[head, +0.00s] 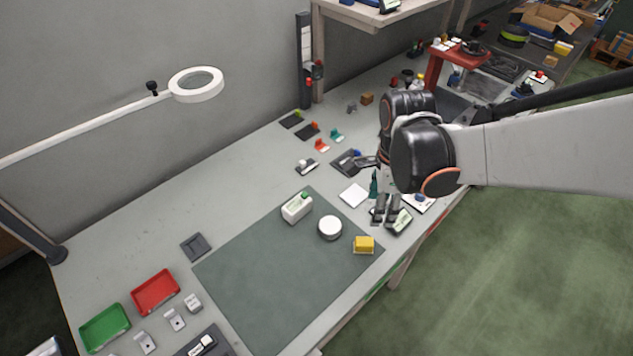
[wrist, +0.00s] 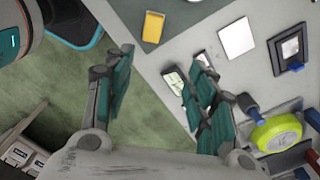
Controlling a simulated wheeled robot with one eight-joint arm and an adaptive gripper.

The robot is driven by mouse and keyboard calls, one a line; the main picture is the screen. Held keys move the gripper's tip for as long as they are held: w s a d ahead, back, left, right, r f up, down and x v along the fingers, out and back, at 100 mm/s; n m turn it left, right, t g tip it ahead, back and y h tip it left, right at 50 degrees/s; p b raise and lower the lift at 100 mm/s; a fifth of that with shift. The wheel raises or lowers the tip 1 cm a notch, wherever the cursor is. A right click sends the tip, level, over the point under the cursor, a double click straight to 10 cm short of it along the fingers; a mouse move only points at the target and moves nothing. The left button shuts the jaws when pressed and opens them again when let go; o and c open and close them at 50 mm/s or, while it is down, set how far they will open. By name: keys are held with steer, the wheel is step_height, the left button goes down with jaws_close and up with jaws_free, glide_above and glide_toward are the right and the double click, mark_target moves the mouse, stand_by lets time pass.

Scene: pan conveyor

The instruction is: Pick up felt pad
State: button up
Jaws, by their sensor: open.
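I cannot tell for certain which thing is the felt pad. A flat, pale square (head: 354,194) lies on the grey bench and could be it; a similar pale square shows in the wrist view (wrist: 237,37). My gripper (head: 385,212) is above the bench's front edge, to the right of that square.
Red (head: 156,291) and green (head: 105,327) trays are at the left. A lime-yellow round thing (wrist: 276,132) is near the right finger.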

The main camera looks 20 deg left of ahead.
steer(key=s+a+f, duration=0.1)
steer(key=s+f, duration=0.1)
steer(key=s, duration=0.1)
steer(key=b, duration=0.3)
glide_above(365, 242)
step_height(365, 242, down, 6)
steer(key=shift+r, duration=0.1)
steer(key=shift+w+a+f+b, duration=0.1)
steer(key=shift+f+b, duration=1.15)
steer(key=shift+f, duration=2)
steer(key=shift+r, duration=0.1)
steer(key=shift+c, duration=0.3)
jaws_close()
